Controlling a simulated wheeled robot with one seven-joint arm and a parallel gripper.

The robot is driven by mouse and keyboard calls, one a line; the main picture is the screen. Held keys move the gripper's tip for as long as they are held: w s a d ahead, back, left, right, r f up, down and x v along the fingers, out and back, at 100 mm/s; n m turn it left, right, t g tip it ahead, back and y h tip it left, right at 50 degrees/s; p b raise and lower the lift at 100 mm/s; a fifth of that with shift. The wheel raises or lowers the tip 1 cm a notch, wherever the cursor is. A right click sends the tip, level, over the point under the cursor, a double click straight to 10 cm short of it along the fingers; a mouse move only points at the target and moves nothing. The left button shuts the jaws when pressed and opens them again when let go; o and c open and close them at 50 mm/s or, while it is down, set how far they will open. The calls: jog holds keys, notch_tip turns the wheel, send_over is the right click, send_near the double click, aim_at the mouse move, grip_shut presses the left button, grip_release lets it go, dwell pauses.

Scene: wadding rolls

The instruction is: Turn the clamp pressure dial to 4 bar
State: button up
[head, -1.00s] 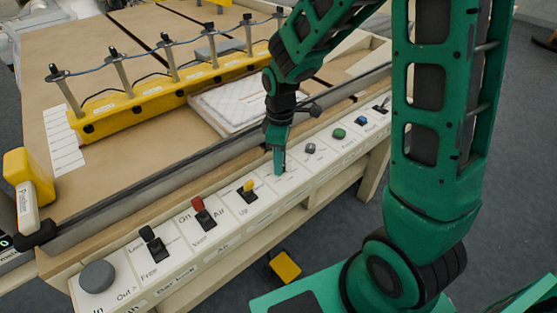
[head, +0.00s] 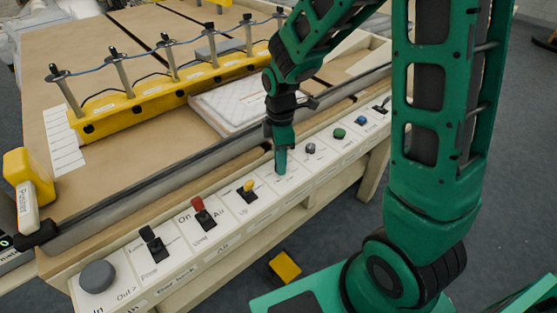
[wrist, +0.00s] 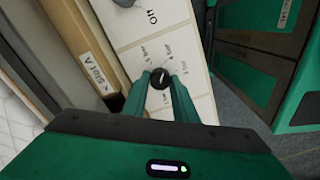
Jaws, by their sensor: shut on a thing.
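The clamp pressure dial (wrist: 159,77) is a small round black knob with a pale pointer mark. It sits on a white panel section with small bar labels around it, some too blurred to read surely. My gripper (wrist: 161,89) is shut on the dial, one green finger on each side, in the wrist view. In the head view my gripper (head: 281,169) points down onto the white control panel (head: 215,238), and its fingers hide the dial. I cannot tell surely which label the pointer meets.
Red (head: 198,204) and yellow (head: 248,187) levers and a black lever (head: 147,234) stand left of my gripper. A grey knob (head: 97,276) is at the panel's near left. Grey, green (head: 339,133) and blue (head: 361,120) buttons lie to the right. A yellow clamp bar (head: 165,95) is behind.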

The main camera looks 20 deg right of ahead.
jog(key=shift+w+d+r, duration=0.15)
jog(key=shift+w, duration=0.15)
jog(key=o, duration=1)
jog(key=shift+o, duration=0.2)
jog(key=shift+s, duration=0.15)
notch_tip(320, 180, up, 10)
jog(key=shift+r, duration=0.25)
